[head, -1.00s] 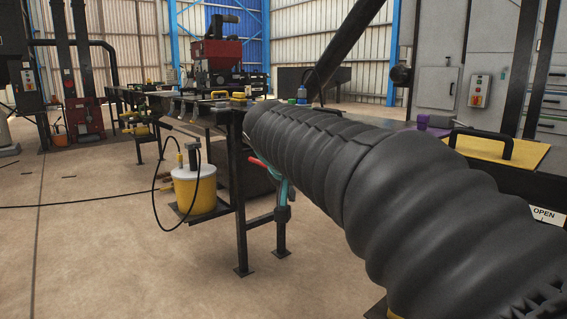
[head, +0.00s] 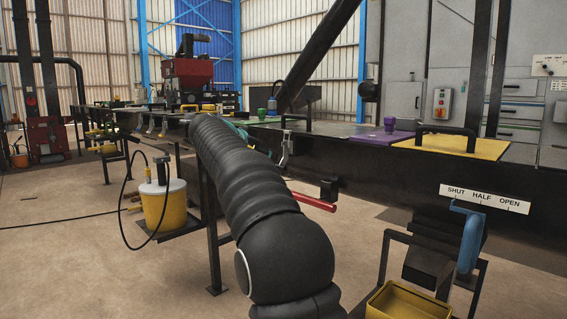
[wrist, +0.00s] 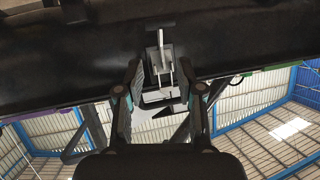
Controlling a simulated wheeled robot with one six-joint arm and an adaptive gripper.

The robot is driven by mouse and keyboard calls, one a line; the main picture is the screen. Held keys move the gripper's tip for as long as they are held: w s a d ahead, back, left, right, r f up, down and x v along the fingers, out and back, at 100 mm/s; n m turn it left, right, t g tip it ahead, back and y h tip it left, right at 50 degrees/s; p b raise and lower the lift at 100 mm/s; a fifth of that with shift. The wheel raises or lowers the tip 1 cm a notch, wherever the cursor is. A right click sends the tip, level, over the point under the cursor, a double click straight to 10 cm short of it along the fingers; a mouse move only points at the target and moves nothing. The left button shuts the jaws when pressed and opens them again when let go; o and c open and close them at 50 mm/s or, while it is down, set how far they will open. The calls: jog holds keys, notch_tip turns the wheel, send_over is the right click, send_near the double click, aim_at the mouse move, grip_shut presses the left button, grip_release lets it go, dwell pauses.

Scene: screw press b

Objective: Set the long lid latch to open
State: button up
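A grey metal latch (wrist: 161,62) sits on the side of the dark trough (wrist: 60,62) in the wrist view. It has a bracket and a thin pale lever. A grey latch (head: 285,150) also shows in the head view on the trough's side, just right of my arm. My gripper (wrist: 160,92) is open, its two fingers apart on either side of the latch's line. I cannot tell whether either finger touches it. In the head view my gripper is mostly hidden behind my arm; only a bit of teal shows.
Green, purple (head: 374,138) and yellow (head: 455,146) lids cover the trough. A red handle (head: 314,201) juts out below. A blue lever (head: 471,240) hangs under a SHUT HALF OPEN label (head: 484,199). A yellow bin (head: 397,300) and a yellow bucket (head: 162,205) stand low.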

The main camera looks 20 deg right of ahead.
aim_at(284, 159)
jog(key=x, duration=1)
jog(key=shift+w+d+f, duration=0.15)
jog(key=shift+d+f, duration=0.05)
jog(key=shift+d, duration=0.05)
grip_shut()
